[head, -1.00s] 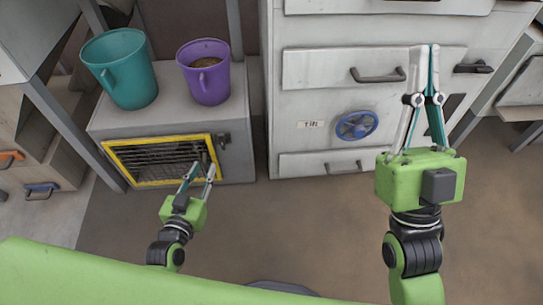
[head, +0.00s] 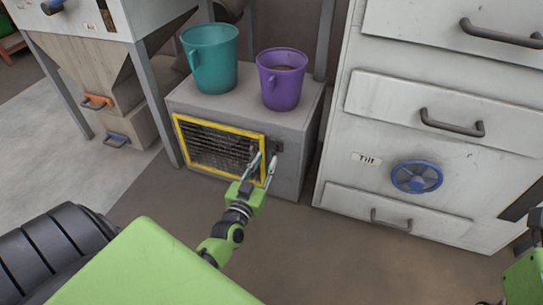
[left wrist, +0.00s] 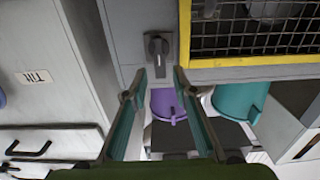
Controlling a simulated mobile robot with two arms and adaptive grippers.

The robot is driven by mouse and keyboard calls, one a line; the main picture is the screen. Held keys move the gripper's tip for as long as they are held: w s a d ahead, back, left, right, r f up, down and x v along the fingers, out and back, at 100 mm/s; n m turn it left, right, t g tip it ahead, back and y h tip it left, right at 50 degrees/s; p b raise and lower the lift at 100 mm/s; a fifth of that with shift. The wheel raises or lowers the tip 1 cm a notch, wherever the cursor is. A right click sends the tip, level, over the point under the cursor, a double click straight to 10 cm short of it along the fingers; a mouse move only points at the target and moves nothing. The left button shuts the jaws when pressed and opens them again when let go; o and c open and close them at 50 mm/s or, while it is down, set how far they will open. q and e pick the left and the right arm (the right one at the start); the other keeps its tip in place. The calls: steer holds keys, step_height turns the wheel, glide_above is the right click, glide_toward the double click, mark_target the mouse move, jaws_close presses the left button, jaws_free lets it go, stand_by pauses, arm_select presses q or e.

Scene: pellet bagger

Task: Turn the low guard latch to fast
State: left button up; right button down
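The low guard latch (head: 277,147) is a small dark piece beside the right edge of the yellow-framed mesh guard (head: 178,133) on the grey box. In the left wrist view, the latch (left wrist: 158,45) shows as a dark knob on a grey plate, its handle pointing down in that picture. My left gripper (head: 264,160) is open and empty in front of the latch. In the left wrist view, its fingertips (left wrist: 160,74) stand apart on either side of the latch's line, short of it.
A teal bucket (head: 211,65) and a purple bucket (head: 280,84) stand on top of the grey box (head: 291,180). A white cabinet (head: 340,150) with drawer handles and a blue handwheel (head: 416,177) stands to the right. The brown floor in front is clear.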

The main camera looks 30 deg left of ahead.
mark_target(273, 148)
arm_select(q)
steer(key=b+x, duration=0.1)
steer(key=x, duration=0.4)
steer(key=shift+w+b, duration=0.25)
steer(key=shift+b, duration=0.05)
jaws_close()
